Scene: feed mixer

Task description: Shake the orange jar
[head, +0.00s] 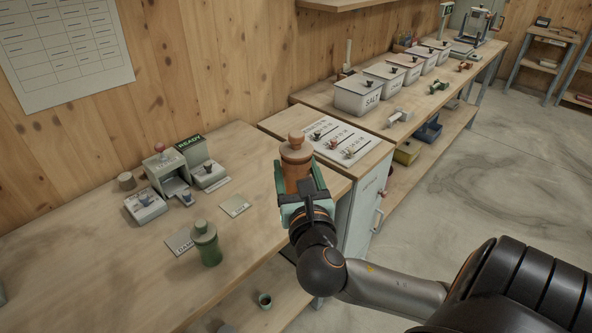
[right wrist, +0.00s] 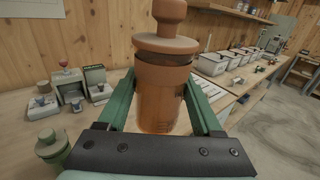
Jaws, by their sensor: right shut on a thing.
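The orange jar (head: 296,165) is a brown-orange cylinder with a knobbed lid, upright in the head view. My right gripper (head: 300,190) is shut on it, with its green fingers on both sides of the jar body. The jar also fills the middle of the right wrist view (right wrist: 162,95), between the fingers of the right gripper (right wrist: 163,115). It appears held above the bench near its right end; the exact height is hard to tell. My left gripper is not in view.
A green jar (head: 206,243) stands on the wooden bench (head: 120,270), left of my right gripper. A small machine with a READY sign (head: 190,143) stands behind it. A panel with several knobs (head: 335,138) and white bins, one marked SALT (head: 358,95), are further back right.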

